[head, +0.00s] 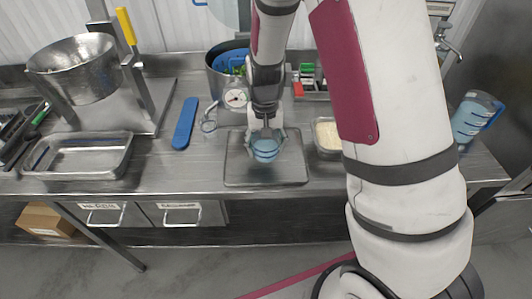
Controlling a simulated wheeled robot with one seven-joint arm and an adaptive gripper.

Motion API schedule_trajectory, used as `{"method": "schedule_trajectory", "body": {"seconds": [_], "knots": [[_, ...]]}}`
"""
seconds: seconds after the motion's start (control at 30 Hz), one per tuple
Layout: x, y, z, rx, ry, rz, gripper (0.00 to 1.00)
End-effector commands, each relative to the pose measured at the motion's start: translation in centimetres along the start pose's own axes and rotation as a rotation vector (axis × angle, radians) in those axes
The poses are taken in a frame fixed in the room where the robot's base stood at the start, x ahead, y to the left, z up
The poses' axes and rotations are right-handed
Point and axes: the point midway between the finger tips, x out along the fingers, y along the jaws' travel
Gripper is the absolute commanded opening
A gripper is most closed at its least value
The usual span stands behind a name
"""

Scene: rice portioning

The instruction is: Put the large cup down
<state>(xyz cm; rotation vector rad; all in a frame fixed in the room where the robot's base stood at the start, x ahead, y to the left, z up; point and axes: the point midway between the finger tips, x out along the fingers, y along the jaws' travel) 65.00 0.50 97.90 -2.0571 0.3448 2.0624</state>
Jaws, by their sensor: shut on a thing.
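The large cup (264,151) is a bluish cup at the middle of the head view, over the grey metal tray or plate (237,173) on the steel worktop. My gripper (265,137) reaches down from above and is shut on the cup, its fingers around the cup's sides. The cup looks about upright. I cannot tell whether its base touches the plate or hangs a little above it. My arm hides part of the area behind the cup.
A container of rice (327,134) stands right of the plate. A dial thermometer (236,98), a metal pot (218,70) and a blue flat object (185,124) are behind and left. An empty metal pan (78,157) lies left. A blue jug (473,118) stands far right.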

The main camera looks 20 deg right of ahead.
Motion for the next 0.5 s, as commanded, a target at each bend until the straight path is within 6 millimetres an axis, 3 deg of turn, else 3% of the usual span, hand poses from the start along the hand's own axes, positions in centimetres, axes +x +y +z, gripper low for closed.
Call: {"method": "schedule_trajectory", "body": {"seconds": [0.5], "knots": [[3.5,-0.2,-0.1,0.001,0.001,0.0,0.31]]}}
